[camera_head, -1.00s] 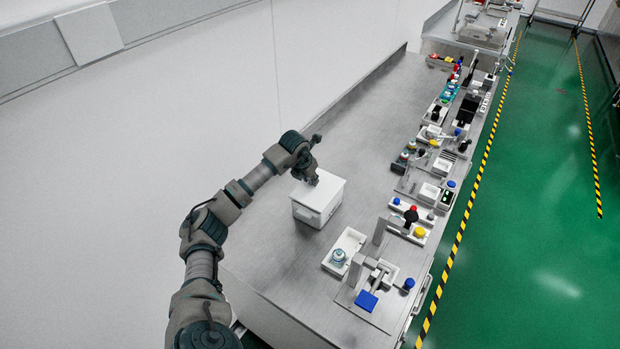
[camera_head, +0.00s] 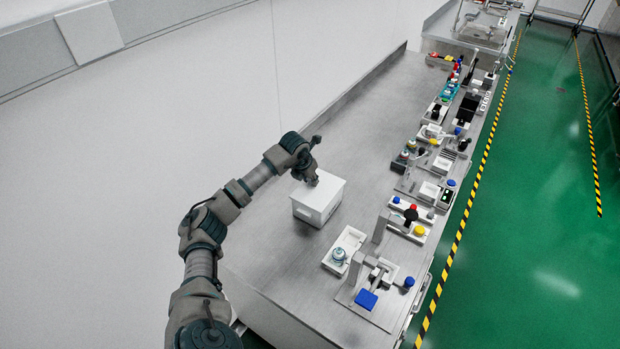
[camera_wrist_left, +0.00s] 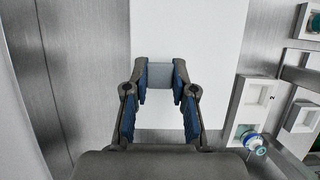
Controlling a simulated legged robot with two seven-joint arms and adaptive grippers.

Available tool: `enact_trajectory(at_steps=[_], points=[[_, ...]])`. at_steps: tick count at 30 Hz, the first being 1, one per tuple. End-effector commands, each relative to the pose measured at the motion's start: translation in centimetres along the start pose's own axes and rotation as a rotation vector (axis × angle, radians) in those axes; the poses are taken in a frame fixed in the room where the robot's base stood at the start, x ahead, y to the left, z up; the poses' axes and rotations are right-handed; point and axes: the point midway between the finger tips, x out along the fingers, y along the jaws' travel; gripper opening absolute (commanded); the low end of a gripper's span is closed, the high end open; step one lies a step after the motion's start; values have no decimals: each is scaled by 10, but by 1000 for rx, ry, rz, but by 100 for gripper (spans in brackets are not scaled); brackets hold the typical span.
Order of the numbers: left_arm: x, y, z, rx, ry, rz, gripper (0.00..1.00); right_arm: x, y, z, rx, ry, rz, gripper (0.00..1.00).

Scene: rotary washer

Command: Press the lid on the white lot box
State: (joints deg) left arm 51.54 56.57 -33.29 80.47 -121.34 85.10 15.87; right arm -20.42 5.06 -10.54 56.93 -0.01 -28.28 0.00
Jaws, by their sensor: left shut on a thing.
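The white lot box (camera_head: 312,213) stands upright on the metal bench in the head view. Its white lid (camera_head: 326,187) lies on top of the box; whether it is fully seated I cannot tell. In the left wrist view the lid (camera_wrist_left: 190,35) fills the middle as a plain white surface. My left gripper (camera_head: 313,181) points down over the lid's left part. In the left wrist view its blue-padded fingers (camera_wrist_left: 160,85) are shut on a small grey block, the lid's handle (camera_wrist_left: 160,75). My right gripper is not in view.
A white tray with a small bottle (camera_head: 338,256) sits to the right of the box. A fixture with a blue pad (camera_head: 366,300) stands at the bench's near end. Several small devices line the right edge. The bench (camera_head: 345,130) behind the box is clear.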

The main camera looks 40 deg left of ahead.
Motion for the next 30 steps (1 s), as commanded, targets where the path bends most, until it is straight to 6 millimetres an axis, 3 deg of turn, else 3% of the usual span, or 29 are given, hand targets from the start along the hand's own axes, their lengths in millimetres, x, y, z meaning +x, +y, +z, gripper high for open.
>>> enact_trajectory(at_steps=[5, 6, 9, 10, 20, 23, 30], points=[[0, 0, 0, 0, 0, 0, 0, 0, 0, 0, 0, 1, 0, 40], [0, 0, 0, 0, 0, 0, 28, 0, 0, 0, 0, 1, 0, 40], [0, 0, 0, 0, 0, 0, 53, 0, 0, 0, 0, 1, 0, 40], [0, 0, 0, 0, 0, 0, 55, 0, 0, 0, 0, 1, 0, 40], [-4, 0, 0, 0, -1, 0, 55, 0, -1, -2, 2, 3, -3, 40], [-16, 1, 1, -1, -4, 1, 55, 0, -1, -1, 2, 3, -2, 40], [-68, 1, 1, -1, -5, 1, 55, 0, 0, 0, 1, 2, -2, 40]])
